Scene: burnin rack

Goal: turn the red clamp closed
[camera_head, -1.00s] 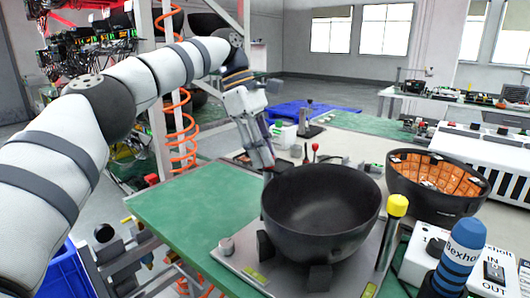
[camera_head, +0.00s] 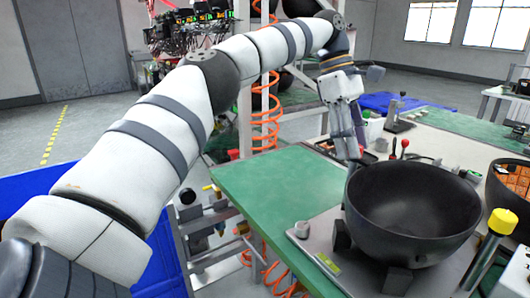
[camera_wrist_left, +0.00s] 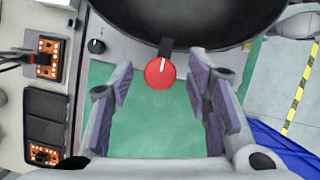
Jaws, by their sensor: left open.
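The red clamp (camera_wrist_left: 160,73) is a round red knob with a white line pointing up in the left wrist view, slightly right of vertical. A black piece joins it to the rim of the black bowl (camera_wrist_left: 190,22). My left gripper (camera_wrist_left: 160,70) is open, with one finger on each side of the clamp and a gap on both sides. In the head view the left gripper (camera_head: 354,160) points down behind the bowl (camera_head: 413,200); the clamp is hidden there. My right gripper is not in view.
The bowl stands on a grey plate (camera_head: 325,250) beside a green mat (camera_head: 265,185). A yellow-topped post (camera_head: 502,222) stands at right. A red-topped tool (camera_head: 405,143) is behind the bowl. A black knob (camera_wrist_left: 95,46) shows in the left wrist view.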

